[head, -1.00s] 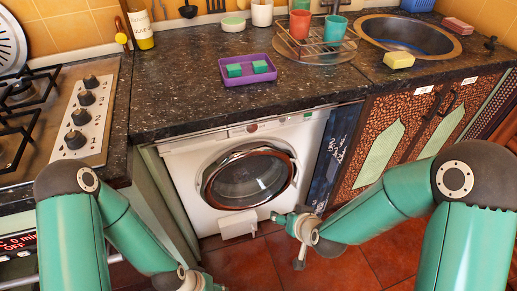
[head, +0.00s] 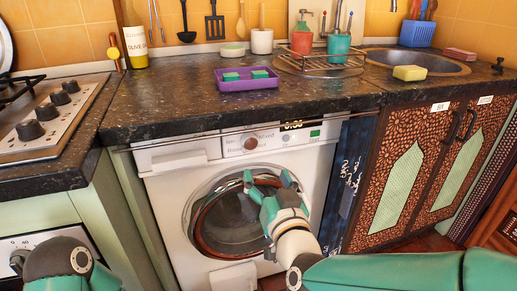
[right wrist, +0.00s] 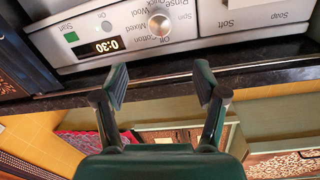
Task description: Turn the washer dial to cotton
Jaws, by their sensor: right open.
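The white washer (head: 167,190) stands under the counter. In the right wrist view the dial (right wrist: 159,25) appears upside down, ringed by labels including Off, Cotton, Mixed, Wool, Quick and Rinse. I cannot tell clearly which label it points at. My right gripper (head: 266,176) is open and empty, in front of the upper part of the door, below the dial. In the wrist view its fingers (right wrist: 160,80) are spread, apart from the dial. My left gripper is out of view.
The dark counter (head: 180,112) overhangs just above the panel. The washer's round door (head: 238,222) is shut behind my right gripper. The display (right wrist: 107,45) reads 0:30. A soap drawer (head: 180,160) is left of the dial. Patterned cupboards (head: 400,185) stand to the right.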

